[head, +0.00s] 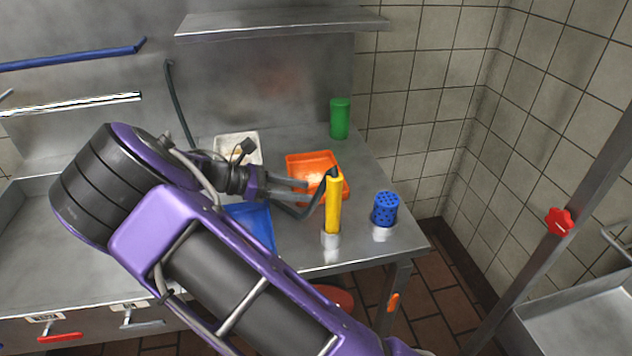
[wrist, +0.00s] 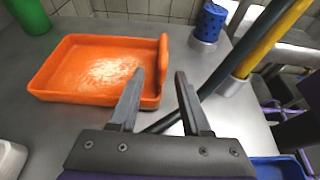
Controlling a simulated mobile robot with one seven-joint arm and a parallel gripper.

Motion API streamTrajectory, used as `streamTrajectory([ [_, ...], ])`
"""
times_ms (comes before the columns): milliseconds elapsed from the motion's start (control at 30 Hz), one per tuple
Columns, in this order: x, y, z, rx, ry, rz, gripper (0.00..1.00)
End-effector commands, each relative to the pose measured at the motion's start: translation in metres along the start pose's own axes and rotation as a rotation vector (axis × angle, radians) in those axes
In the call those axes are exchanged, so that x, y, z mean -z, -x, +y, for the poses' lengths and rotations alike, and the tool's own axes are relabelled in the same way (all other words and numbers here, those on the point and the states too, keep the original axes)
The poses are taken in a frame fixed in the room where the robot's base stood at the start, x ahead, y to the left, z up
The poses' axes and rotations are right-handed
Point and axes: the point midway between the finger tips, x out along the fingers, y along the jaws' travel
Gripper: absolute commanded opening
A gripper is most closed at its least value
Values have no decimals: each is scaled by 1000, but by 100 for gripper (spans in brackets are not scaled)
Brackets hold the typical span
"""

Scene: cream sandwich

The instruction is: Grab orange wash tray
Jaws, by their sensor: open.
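The orange wash tray (head: 308,158) lies on the steel counter, with a pale worn patch on its floor. In the wrist view the orange tray (wrist: 62,62) fills the upper left, and its raised right wall is close to my left finger. My gripper (head: 305,190) is at the near side of the tray in the head view. In the wrist view my gripper (wrist: 160,75) is open, with nothing between the fingers. The left finger overlaps the tray's right end in the picture; I cannot tell whether they touch.
A yellow-handled tool (head: 333,205) stands upright near the gripper, its dark bent tube passing by the fingers. A blue perforated cup (head: 385,209) stands right of it. A green canister (head: 340,118), a white tray (head: 237,140) and a blue tray (head: 250,222) surround the orange tray.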

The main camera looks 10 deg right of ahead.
Motion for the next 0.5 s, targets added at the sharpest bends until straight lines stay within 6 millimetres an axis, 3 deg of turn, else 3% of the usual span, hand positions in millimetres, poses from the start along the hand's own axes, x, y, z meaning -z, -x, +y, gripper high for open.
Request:
streamTrajectory([
  [267, 1, -22, -1, 1, 1, -1, 47],
  [500, 1, -57, -3, 1, 0, -1, 47],
])
